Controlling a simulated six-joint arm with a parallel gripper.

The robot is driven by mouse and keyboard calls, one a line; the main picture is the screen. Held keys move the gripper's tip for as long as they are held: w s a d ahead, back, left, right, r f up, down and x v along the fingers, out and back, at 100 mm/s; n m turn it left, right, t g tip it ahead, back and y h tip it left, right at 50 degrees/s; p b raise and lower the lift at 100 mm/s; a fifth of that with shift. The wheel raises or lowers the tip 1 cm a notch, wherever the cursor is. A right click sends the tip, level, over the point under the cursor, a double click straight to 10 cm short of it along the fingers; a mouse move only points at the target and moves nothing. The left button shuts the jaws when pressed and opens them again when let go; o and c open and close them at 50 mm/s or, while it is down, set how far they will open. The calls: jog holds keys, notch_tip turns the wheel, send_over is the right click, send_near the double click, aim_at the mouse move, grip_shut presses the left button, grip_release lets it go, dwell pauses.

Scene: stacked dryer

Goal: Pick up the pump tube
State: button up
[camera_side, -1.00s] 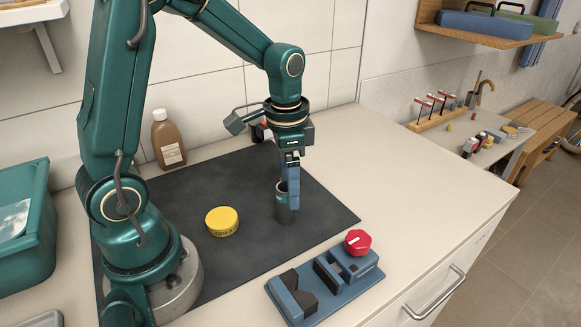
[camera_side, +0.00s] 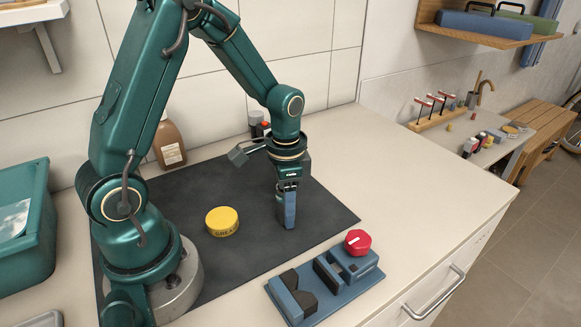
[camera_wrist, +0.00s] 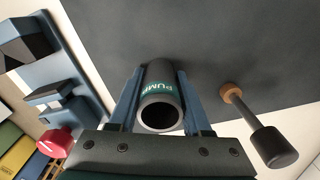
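The pump tube (camera_wrist: 161,92) is a dark grey hollow cylinder with a green band lettered "PUMP". It stands upright on the dark mat, and in the wrist view its open rim faces the camera. In the side view it is mostly hidden behind my fingers. My gripper (camera_side: 287,222) is lowered to the tube, fingertips near the mat. In the wrist view my gripper (camera_wrist: 161,80) has one blue finger on each side of the tube. The fingers look open around it, with thin gaps at most; contact is hard to judge.
A yellow tin (camera_side: 222,221) sits on the mat (camera_side: 325,205) left of my gripper. A blue fixture (camera_side: 330,288) with a red knob (camera_side: 357,242) lies front right. A brown bottle (camera_side: 169,142) stands behind. A dark-headed rod (camera_wrist: 262,135) is near the tube in the wrist view.

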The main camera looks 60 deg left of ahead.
grip_shut()
jog(key=shift+r, duration=0.85)
notch_tip(320, 180, up, 3)
jog(key=shift+w+f, duration=0.1)
jog(key=shift+f, duration=0.05)
jog(key=s+a+r, duration=0.6)
jog(key=a, duration=0.3)
jog(key=w+d+m, duration=0.4)
jog(key=d+m, duration=0.1)
jog(key=d, duration=0.7)
jog(key=s+d+m, duration=0.3)
jog(key=d+m, duration=0.3)
jog(key=d, duration=0.6)
jog(key=shift+s+d, duration=0.2)
jog(key=shift+s, duration=0.15)
